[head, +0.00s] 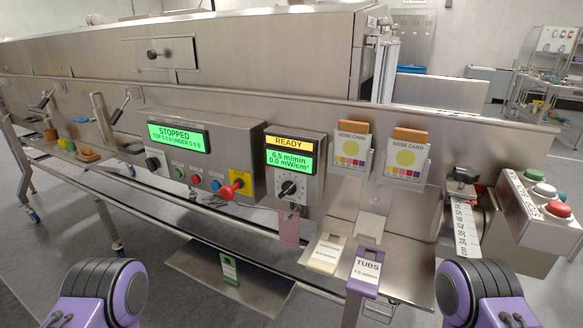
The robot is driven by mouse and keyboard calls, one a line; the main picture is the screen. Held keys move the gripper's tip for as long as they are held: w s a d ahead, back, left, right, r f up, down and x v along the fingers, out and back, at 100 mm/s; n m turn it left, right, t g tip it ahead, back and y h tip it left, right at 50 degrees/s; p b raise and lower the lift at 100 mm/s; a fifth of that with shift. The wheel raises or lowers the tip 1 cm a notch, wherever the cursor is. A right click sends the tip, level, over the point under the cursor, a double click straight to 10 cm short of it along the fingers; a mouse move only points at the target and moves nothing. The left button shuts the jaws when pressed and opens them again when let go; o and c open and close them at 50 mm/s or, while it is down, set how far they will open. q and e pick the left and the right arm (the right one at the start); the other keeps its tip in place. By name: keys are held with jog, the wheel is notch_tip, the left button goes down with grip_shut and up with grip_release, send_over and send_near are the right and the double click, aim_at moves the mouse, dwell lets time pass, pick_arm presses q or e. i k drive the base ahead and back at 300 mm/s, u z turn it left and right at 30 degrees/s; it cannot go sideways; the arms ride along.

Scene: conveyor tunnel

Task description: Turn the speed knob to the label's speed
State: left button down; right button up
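The speed knob (290,188) is a black dial with a pale pointer on the small grey control box, ringed by scale marks. The box's display (290,160) reads READY, 6.5 m/min and 0.0 mW/cm². A purple-framed label (367,270) at the lower middle reads TUBS, with a speed line beneath too small to read surely. A cream label (326,254) lies just left of it, its text unclear. Only my purple and black arm links show at the bottom left and bottom right corners. Neither gripper is in view, and nothing touches the knob.
Two dose cards (351,149) hang right of the knob. A pink tag (289,229) hangs below it. A button box (540,207) stands far right. Space before the knob is clear.

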aim_at(289, 188)
jog(key=u, duration=0.95)
jog(key=k, duration=0.45)
jog(key=z, duration=0.85)
jog(key=i, duration=0.3)
jog(key=u, duration=1.15)
jog(key=k, duration=0.3)
jog(key=z, duration=1.45)
